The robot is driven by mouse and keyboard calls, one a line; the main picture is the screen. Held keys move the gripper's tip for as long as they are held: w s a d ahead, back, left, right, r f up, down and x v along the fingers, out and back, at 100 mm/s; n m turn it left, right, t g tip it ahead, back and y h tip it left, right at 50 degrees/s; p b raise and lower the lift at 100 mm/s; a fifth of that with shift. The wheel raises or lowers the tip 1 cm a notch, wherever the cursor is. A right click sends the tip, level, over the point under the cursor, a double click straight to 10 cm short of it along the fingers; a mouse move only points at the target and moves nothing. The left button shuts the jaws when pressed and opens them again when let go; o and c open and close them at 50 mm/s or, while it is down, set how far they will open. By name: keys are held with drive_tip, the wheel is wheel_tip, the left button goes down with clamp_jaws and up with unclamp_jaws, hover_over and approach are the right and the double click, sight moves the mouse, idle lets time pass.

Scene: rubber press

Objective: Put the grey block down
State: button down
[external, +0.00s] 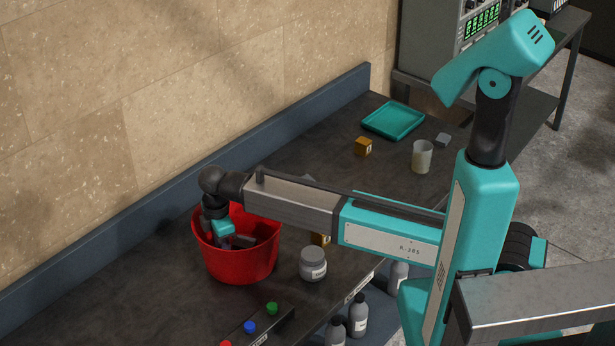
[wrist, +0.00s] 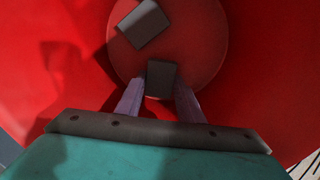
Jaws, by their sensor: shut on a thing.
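A red bucket (external: 240,265) stands on the dark bench, and my gripper reaches down into it from above. In the wrist view my gripper (wrist: 160,100) is shut on a grey block (wrist: 161,76), held between the two fingertips over the round bucket floor (wrist: 205,75). I cannot tell whether the held block touches the floor. A second grey block (wrist: 143,24) lies tilted on the bucket floor, farther from the fingers. In the external view the bucket wall and my wrist hide most of the inside.
A grey jar (external: 313,265) stands right of the bucket, with a wooden cube (external: 320,239) partly behind my arm. A button panel (external: 250,326) is in front. Farther back are a teal tray (external: 393,120), a cup (external: 422,157), another wooden cube (external: 363,147) and a small grey block (external: 443,139).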

drive_tip(key=shift+f, duration=0.15)
drive_tip(key=shift+f, duration=0.15)
drive_tip(key=c, duration=1.2)
unclamp_jaws()
drive_tip(key=shift+r, duration=0.2)
wheel_tip(320, 180, up, 12)
drive_tip(key=b, duration=0.4)
idle(0.3)
